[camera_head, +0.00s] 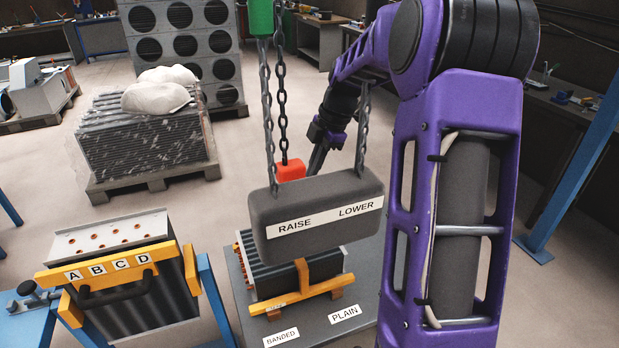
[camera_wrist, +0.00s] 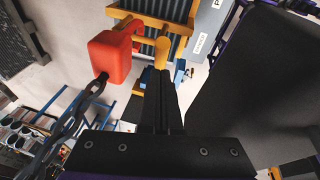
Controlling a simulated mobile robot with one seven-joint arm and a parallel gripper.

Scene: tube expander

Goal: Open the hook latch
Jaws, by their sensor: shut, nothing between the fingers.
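A red block (camera_head: 290,170) hangs on a chain behind the grey pendant, which hides its lower part. It is large at the upper left in the wrist view (camera_wrist: 110,57), with the dark chain (camera_wrist: 78,110) attached. My gripper (camera_wrist: 160,76) is shut and empty in the wrist view, right of and apart from the red block. The fingertips appear just below a yellow rod-like part (camera_wrist: 162,48) in the picture; whether they touch is unclear.
The grey RAISE/LOWER pendant (camera_head: 315,212) hangs on chains close to my arm. Below it, a yellow lifting bar (camera_head: 300,298) is at a finned coil (camera_head: 260,272) on a grey platform (camera_head: 362,285). Open floor (camera_head: 215,215) lies between.

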